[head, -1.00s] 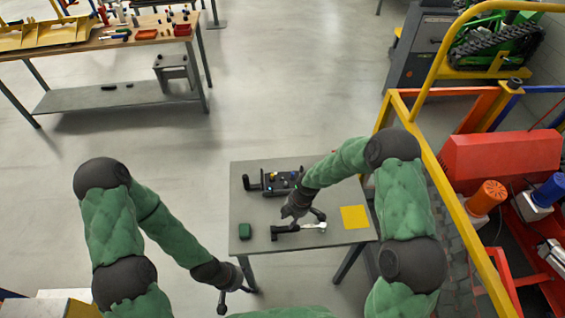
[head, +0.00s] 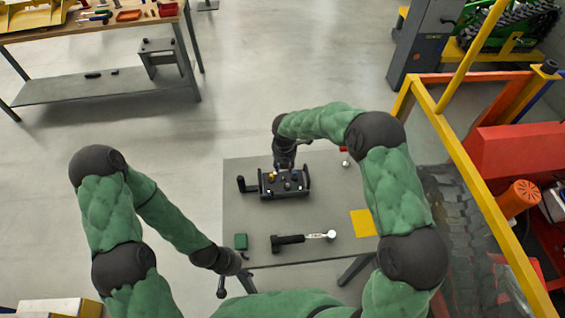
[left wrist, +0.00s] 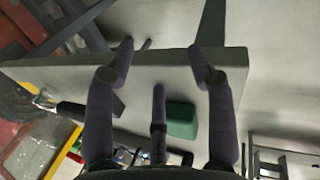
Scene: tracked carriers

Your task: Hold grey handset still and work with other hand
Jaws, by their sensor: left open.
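The handset (head: 284,183), a dark grey control box with small knobs on top and a handle at each side, lies on the grey table (head: 335,190). My right gripper (head: 287,160) is at its far edge, pointing down. Its fingertips are partly hidden, so I cannot tell whether it touches or grips the handset. My left gripper (head: 234,285) is open and empty at the table's near left corner, well apart from the handset. In the left wrist view its spread fingers (left wrist: 160,50) straddle the table edge, with a green block (left wrist: 182,120) beyond.
The green block (head: 240,241), a black-handled tool with a silver head (head: 303,239) and a yellow square (head: 362,222) lie along the near side. A small red item (head: 343,149) is at the back right. A yellow rail (head: 470,165) runs right of the table.

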